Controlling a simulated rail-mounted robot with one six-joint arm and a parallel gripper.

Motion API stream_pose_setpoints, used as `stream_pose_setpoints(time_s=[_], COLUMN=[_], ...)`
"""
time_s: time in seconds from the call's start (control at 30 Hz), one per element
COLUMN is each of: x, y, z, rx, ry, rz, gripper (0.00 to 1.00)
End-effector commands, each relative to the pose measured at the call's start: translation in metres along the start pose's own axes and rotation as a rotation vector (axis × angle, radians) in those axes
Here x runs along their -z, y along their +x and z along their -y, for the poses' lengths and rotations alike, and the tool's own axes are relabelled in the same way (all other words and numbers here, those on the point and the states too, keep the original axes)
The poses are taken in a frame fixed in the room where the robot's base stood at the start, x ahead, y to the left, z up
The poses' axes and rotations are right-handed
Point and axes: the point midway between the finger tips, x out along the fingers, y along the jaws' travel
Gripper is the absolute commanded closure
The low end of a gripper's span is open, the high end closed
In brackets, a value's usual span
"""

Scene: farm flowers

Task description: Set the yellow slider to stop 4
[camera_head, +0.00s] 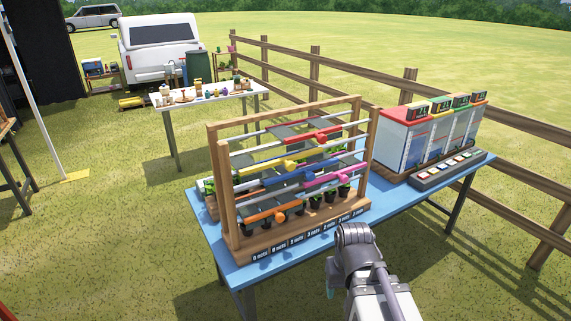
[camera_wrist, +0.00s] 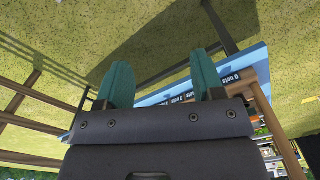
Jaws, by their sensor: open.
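The wooden slider rack (camera_head: 230,200) stands on the blue table (camera_head: 228,218) in the head view. The yellow slider (camera_head: 288,163) sits about mid-way along its rail in the upper part of the rack, below the red slider (camera_head: 312,136) and above the blue slider (camera_head: 300,176). Which stop it is at cannot be read. My gripper (camera_wrist: 162,78) is open and empty in the wrist view, its teal fingers apart. In the head view my gripper (camera_head: 330,278) is mostly hidden behind my wrist, in front of the table, clear of the rack.
A magenta slider (camera_head: 325,179) and an orange slider (camera_head: 267,216) share the rack. A label strip (camera_head: 305,237) runs along its base. A fence (camera_head: 410,85) runs behind. The space before the rack is free.

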Motion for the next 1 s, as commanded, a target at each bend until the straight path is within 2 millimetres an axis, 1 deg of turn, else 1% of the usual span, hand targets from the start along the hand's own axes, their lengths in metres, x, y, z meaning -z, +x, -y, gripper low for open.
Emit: stream_pose_setpoints(time_s=[0.07, 0.1, 0.13, 0.17, 0.23, 0.27, 0.3, 0.37, 0.4, 0.43, 0.47, 0.5, 0.53, 0.6, 0.7, 0.77, 0.9, 1.0], x=[0.0, 0.002, 0.01, 0.022, 0.054, 0.072, 0.099, 0.145, 0.176, 0.199, 0.221, 0.247, 0.264, 0.288, 0.297, 0.299, 0.299, 0.304], y=[0.004, 0.011, 0.018, 0.025, 0.028, 0.029, 0.025, 0.01, -0.007, -0.022, -0.038, -0.061, -0.077, -0.105, -0.118, -0.118, -0.118, -0.118], z=[-0.001, -0.002, -0.003, 0.003, 0.024, 0.036, 0.053, 0.077, 0.089, 0.094, 0.097, 0.095, 0.09, 0.076, 0.059, 0.056, 0.056, 0.058], rx=[0.0, 0.0, 0.003, 0.044, 0.188, 0.266, 0.376, 0.538, 0.627, 0.676, 0.706, 0.716, 0.702, 0.614, 0.464, 0.399, 0.371, 0.373], ry=[0.002, 0.005, 0.008, 0.012, -0.015, -0.051, -0.112, -0.21, -0.266, -0.299, -0.321, -0.333, -0.329, -0.31, -0.313, -0.343, -0.373, -0.373], rz=[0.0, 0.0, 0.0, -0.005, -0.076, -0.129, -0.226, -0.427, -0.589, -0.72, -0.859, -1.038, -1.163, -1.375, -1.511, -1.534, -1.541, -1.54], gripper=[0.38, 0.38, 0.38, 0.38, 0.38, 0.38, 0.38, 0.38, 0.38, 0.38, 0.38, 0.38, 0.38, 0.38, 0.38, 0.38, 0.38, 0.38])
